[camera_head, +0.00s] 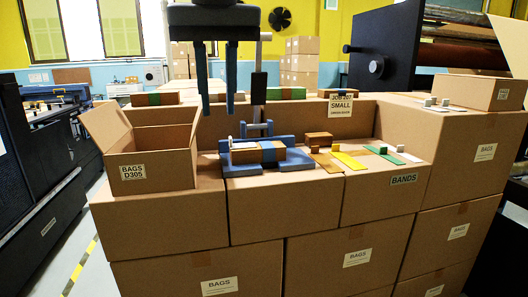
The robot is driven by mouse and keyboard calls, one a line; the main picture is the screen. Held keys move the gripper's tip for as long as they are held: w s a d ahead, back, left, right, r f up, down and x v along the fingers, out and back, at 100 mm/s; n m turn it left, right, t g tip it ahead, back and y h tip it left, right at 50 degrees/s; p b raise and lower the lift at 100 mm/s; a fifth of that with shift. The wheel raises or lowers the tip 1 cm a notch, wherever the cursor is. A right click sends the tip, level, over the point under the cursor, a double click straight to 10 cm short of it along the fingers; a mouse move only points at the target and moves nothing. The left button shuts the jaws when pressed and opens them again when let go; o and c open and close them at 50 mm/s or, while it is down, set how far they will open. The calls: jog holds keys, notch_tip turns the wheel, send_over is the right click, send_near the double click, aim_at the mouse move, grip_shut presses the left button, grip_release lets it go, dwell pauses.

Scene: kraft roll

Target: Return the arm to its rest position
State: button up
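My gripper (217,110) hangs at the top, left of centre, with its dark body above and two blue fingers pointing down. The fingers are apart, and nothing shows between them. In the picture they appear above and to the left of a blue fixture (297,163), which stands on the cartons. A small brown block (271,153) with a band lies in that fixture. The upper part of the arm is cut off by the top edge.
An open carton marked BAGS (158,170) stands at the left. Coloured strips, one yellow (348,161) and one green (382,153), lie on the cartons right of the fixture, by a BANDS label. A box marked SMALL (341,104) and a dark machine (385,50) are behind.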

jog(key=w+d+f+m+g, duration=0.1)
jog(key=w+d+f, duration=0.1)
jog(key=d+f, duration=0.65)
jog(key=w+d+f, duration=0.2)
jog(key=d+f, duration=0.3)
jog(key=f, duration=0.7)
jog(key=s+d+f+m, duration=0.1)
jog(key=s+d+f, duration=0.4)
jog(key=d+f, duration=0.2)
jog(key=s+d+f+g, duration=0.1)
jog(key=s+d+f, duration=0.4)
jog(key=f, duration=0.5)
jog(key=shift+d+f+m+h, duration=0.4)
jog(key=shift+d, duration=0.6)
jog(key=shift+w, duration=0.1)
